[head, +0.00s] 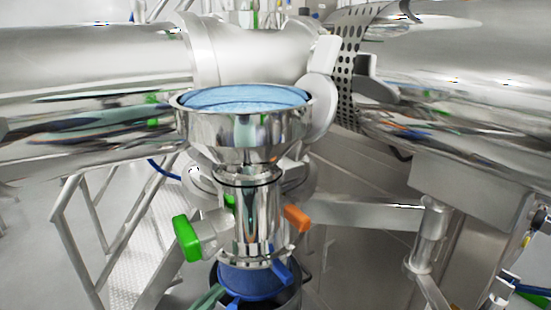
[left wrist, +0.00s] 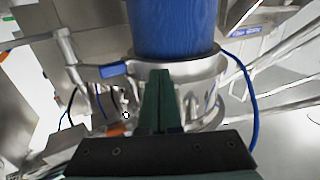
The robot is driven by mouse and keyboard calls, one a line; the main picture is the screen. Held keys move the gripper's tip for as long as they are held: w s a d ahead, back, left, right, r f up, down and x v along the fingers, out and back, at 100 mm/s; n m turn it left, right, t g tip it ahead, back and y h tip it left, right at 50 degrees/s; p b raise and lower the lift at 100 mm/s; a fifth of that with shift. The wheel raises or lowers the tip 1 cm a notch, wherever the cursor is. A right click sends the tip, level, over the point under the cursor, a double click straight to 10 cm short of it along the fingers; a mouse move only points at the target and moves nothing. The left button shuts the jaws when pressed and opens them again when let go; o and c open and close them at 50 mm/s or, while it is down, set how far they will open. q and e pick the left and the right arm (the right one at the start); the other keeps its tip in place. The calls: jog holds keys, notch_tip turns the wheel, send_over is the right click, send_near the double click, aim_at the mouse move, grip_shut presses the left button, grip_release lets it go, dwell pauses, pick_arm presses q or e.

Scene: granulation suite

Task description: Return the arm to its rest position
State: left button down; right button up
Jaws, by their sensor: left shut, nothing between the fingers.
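My left gripper (head: 209,298) shows only as dark green fingers at the bottom edge of the head view, just left of the blue part under the steel funnel. In the left wrist view its green fingers (left wrist: 160,100) are shut together and empty. They point toward a blue cylinder (left wrist: 175,28) held in a steel ring, and whether they touch it cannot be told. My right gripper is in neither view.
A steel funnel (head: 245,135) with a blue top stands in the middle, with a green handle (head: 187,238) and an orange handle (head: 297,218) below. Large steel vessels are behind. Railed steps (head: 130,265) are at left. A blue hose (left wrist: 252,100) hangs close by.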

pick_arm(q)
jog(key=s+a+f+n+g+y, duration=0.4)
jog(key=s+a+f+y, duration=0.2)
jog(key=s+f+y, duration=0.3)
jog(key=s+a+f+g, duration=0.2)
jog(key=s+f+g, duration=0.2)
jog(key=s, duration=0.3)
jog(key=s+a+f+g, duration=0.1)
jog(key=s+f+g, duration=0.25)
jog(key=s, duration=0.45)
jog(key=w+d+f+t+h, duration=0.1)
jog(key=w+d+f+t, duration=0.1)
jog(key=f, duration=0.3)
jog(key=w+d+f+t+h, duration=0.1)
jog(key=w+d+f+t, duration=0.1)
jog(key=f, duration=0.4)
jog(key=shift+w+d+t, duration=0.2)
jog(key=shift+d+t, duration=0.05)
jog(key=shift+t, duration=0.3)
